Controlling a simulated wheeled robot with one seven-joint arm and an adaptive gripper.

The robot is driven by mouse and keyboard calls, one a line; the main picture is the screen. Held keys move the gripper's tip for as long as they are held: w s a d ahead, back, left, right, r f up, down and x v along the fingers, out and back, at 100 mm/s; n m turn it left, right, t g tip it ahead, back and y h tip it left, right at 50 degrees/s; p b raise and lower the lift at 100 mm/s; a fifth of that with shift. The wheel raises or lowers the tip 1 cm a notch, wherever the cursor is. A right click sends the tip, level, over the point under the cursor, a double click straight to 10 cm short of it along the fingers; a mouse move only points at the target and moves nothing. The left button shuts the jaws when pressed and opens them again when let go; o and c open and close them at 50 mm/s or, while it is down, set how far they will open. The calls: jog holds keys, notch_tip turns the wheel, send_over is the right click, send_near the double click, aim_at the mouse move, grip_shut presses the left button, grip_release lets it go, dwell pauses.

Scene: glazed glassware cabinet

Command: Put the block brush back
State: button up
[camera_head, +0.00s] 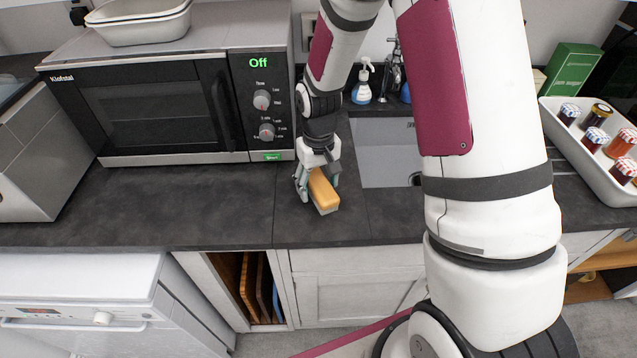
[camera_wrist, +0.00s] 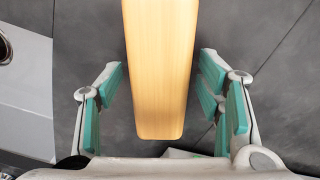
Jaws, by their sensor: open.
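The block brush (camera_head: 322,190) has a light wooden back and pale bristles below. It rests on the dark worktop, left of the sink. My gripper (camera_head: 318,188) is over it, pointing down, with a finger on each side. In the wrist view the wooden back of the brush (camera_wrist: 160,70) runs between the teal finger pads of my gripper (camera_wrist: 162,95). A gap shows between the brush and the pads on both sides, so my gripper is open around the brush and not closed on it. The bristles are hidden in the wrist view.
A microwave (camera_head: 165,105) stands at left, with enamel dishes (camera_head: 138,25) on top. The sink (camera_head: 388,155) is just right of the brush, with a soap bottle (camera_head: 362,85) behind it. A white tray of jars (camera_head: 558,125) stands at far right. The worktop (camera_head: 190,205) before the microwave is clear.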

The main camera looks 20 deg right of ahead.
aim_at(319, 182)
notch_tip(319, 182, up, 12)
jog(key=b, duration=0.1)
jog(key=s+r+t, duration=0.5)
jog(key=s+r, duration=1.2)
jog(key=s, duration=0.4)
jog(key=shift+r+m, duration=0.3)
jog(key=shift+m, duration=0.1)
